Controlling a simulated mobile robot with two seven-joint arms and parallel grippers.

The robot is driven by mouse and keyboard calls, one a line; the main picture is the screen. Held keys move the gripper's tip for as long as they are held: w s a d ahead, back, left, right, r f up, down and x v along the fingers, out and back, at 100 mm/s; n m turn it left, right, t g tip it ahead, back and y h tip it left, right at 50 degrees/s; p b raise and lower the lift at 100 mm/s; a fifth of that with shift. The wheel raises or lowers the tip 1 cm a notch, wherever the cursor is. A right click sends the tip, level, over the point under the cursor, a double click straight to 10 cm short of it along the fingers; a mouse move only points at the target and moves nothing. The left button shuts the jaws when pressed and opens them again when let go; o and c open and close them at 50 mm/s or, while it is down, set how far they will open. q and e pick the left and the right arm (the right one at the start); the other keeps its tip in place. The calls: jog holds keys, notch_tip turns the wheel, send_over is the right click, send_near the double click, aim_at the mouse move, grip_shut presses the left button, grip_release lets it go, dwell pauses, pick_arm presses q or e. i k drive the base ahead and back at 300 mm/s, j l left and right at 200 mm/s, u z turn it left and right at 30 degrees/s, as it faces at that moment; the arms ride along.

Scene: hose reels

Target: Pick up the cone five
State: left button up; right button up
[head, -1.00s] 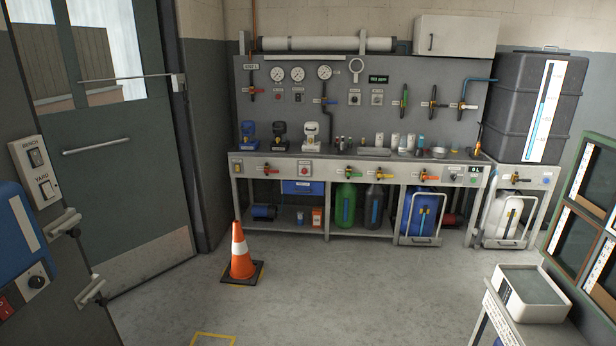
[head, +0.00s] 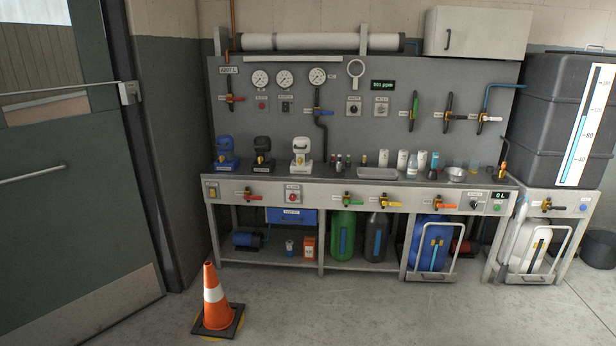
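An orange traffic cone (head: 214,296) with a white band stands upright on the floor at the lower left of the head view. It has a square black base, and a bit of yellow floor marking shows around that base. I cannot make out any number on the cone. Neither of my grippers shows in the head view.
A grey door (head: 70,170) is on the left. A long workbench (head: 375,197) with valves, bottles and pump heads runs along the back wall. A large dark tank (head: 560,120) stands at the right. The floor (head: 330,315) right of the cone is clear.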

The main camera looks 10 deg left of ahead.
aim_at(217, 316)
jog(key=i+l+u, duration=0.15)
jog(key=i, duration=0.5)
jog(key=i+l+u, duration=0.2)
jog(key=i, duration=0.5)
jog(key=i+l+u, duration=0.1)
jog(key=i+u, duration=0.35)
jog(key=i+l+u, duration=0.25)
jog(key=u, duration=0.2)
jog(key=i+l+u, duration=0.25)
jog(key=u, duration=0.2)
jog(key=i+l+u, duration=0.2)
jog(key=l+u, duration=0.2)
jog(key=i+l+u, duration=0.1)
jog(key=l+u, duration=0.2)
jog(key=l, duration=0.15)
jog(key=l+u, duration=0.3)
jog(key=l, duration=0.15)
jog(key=l+u, duration=0.35)
jog(key=l, duration=0.5)
jog(key=i, duration=0.05)
